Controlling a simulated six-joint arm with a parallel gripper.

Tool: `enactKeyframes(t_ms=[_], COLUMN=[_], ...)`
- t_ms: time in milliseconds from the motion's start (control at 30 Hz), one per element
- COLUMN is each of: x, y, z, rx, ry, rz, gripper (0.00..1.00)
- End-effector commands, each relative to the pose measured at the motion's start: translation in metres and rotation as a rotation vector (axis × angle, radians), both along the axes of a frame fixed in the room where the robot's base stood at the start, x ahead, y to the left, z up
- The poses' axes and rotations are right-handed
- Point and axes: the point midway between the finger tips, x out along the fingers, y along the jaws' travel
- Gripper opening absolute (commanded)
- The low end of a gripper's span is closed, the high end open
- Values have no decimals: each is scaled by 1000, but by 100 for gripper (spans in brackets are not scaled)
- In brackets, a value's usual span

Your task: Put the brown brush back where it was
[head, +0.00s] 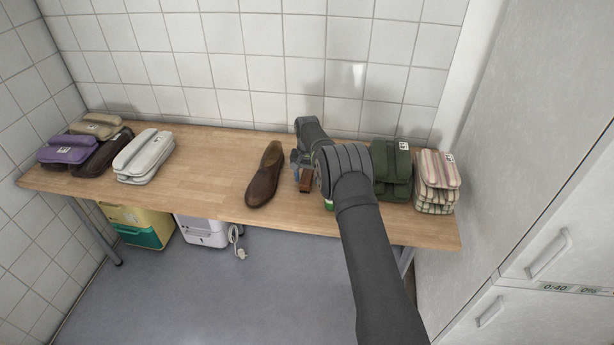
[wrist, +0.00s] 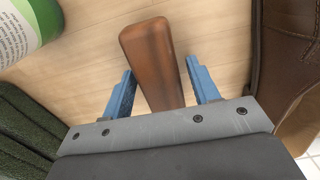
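The brown brush (head: 305,183) is on the wooden table, right of a brown shoe (head: 265,176). Only part of its smooth brown wooden body shows in the head view, beneath my gripper (head: 299,162). In the wrist view the brush (wrist: 151,45) extends between the two blue fingers of my gripper (wrist: 160,66). A gap shows on both sides, so the fingers are open around it and not closed on it. Its near end is hidden behind the gripper body. The shoe (wrist: 283,60) also shows at the right of the wrist view.
A white and green container (wrist: 25,30) stands close by, mostly hidden behind my arm in the head view. A dark green bag (head: 392,170) and a striped bag (head: 437,180) are at right. White (head: 145,155) and purple (head: 68,150) bags are at left. Table between white bag and shoe is clear.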

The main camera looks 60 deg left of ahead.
Motion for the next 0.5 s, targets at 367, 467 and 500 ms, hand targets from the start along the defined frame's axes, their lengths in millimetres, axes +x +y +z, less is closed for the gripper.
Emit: enactKeyframes(t_ms=[367,467,500], x=[0,0,0], y=[0,1,1], z=[5,17,24], rx=[1,2,3], ry=[-1,-1,-1], rz=[0,0,0], gripper=[60,60,60])
